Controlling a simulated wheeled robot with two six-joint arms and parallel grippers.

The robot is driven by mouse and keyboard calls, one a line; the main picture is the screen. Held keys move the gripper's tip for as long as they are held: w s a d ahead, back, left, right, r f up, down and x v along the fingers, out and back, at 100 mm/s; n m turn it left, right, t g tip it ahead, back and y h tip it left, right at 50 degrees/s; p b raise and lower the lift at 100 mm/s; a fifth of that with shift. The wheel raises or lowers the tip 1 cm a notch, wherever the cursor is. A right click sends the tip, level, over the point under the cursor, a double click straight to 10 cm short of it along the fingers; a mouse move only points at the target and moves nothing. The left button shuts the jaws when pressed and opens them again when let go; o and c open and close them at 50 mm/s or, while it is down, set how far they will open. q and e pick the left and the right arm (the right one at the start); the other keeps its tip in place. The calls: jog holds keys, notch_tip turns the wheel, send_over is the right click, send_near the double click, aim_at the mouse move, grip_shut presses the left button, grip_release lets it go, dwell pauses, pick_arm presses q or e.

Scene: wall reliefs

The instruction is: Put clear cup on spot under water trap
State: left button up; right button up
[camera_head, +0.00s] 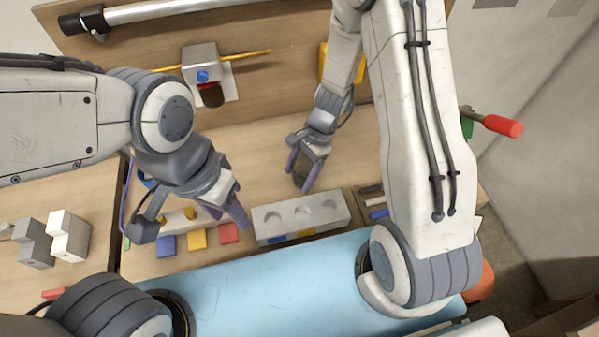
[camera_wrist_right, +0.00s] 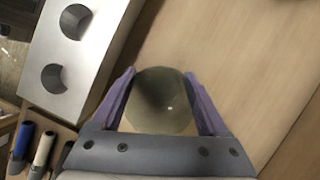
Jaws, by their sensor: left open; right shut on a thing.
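The clear cup (camera_wrist_right: 163,103) sits between the purple fingers of my right gripper (camera_wrist_right: 162,105) in the right wrist view, seen from above as a smoky round shape. In the head view my right gripper (camera_head: 306,168) holds the cup (camera_head: 300,178) low over the wooden table, behind the holed block. A grey box with a blue knob and a dark red-brown bowl below, seemingly the water trap (camera_head: 205,75), is on the back board, left of this gripper. No marked spot is discernible beneath it. My left gripper (camera_head: 228,207) is open and empty, at the front left.
A white block with round holes (camera_head: 300,214) stands at the table front; it also shows in the wrist view (camera_wrist_right: 70,60). Colored blocks (camera_head: 197,238) lie left of it, pens or tools (camera_head: 376,208) right. The table below the water trap looks clear.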

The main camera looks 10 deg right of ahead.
jog(key=shift+f, duration=0.2)
jog(key=shift+f, duration=0.15)
jog(key=o, duration=1.2)
jog(key=shift+o, duration=0.2)
